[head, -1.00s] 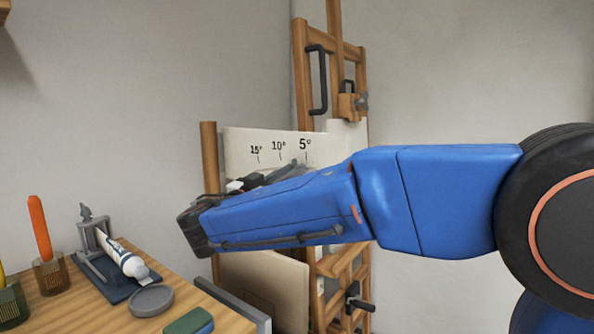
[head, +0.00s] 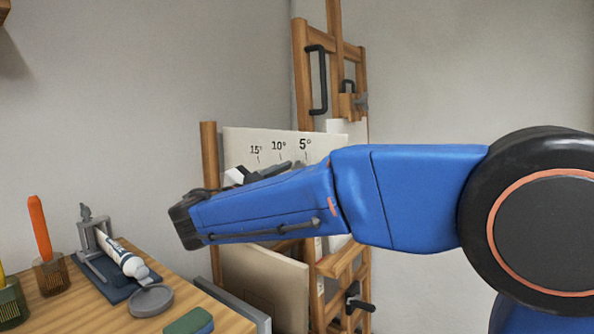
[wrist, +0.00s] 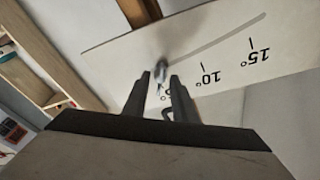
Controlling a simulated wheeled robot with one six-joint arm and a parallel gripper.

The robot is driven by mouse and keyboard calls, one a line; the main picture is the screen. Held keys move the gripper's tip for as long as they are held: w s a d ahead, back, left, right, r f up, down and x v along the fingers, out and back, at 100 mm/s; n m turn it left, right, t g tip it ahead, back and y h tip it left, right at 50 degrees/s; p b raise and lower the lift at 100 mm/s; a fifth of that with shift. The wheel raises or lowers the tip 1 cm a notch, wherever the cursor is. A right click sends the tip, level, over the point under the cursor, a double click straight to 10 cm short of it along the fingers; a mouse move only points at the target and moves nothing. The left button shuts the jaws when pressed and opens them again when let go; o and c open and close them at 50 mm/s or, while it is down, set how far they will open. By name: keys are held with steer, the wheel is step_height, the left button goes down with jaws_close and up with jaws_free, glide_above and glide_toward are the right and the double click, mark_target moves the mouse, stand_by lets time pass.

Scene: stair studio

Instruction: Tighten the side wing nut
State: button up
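In the wrist view a small grey metal piece (wrist: 161,66), which looks like the wing nut, stands out from a pale board with angle marks (wrist: 225,48). My gripper (wrist: 160,78) has its two dark fingers apart, with the tips close to this piece. I cannot tell whether they touch it. In the head view the same board (head: 240,145) shows its 15°, 10° and 5° marks on the wooden easel (head: 302,80).
A wooden table at the left holds a paint tube (head: 122,255), a grey round lid (head: 150,300), a green-and-blue block (head: 188,322) and an orange-handled tool (head: 39,230). A black crank handle (head: 357,300) sticks out low on the easel.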

steer(key=shift+s+r+v, duration=0.1)
steer(key=shift+r+v, duration=0.05)
steer(key=shift+v, duration=0.8)
steer(key=shift+s+r+v, duration=0.1)
steer(key=shift+r+v, duration=0.1)
steer(key=shift+v, duration=0.8)
steer(key=shift+s+r+v, duration=0.1)
steer(key=shift+r+v, duration=0.05)
steer(key=shift+v, duration=0.8)
steer(key=shift+d, duration=0.1)
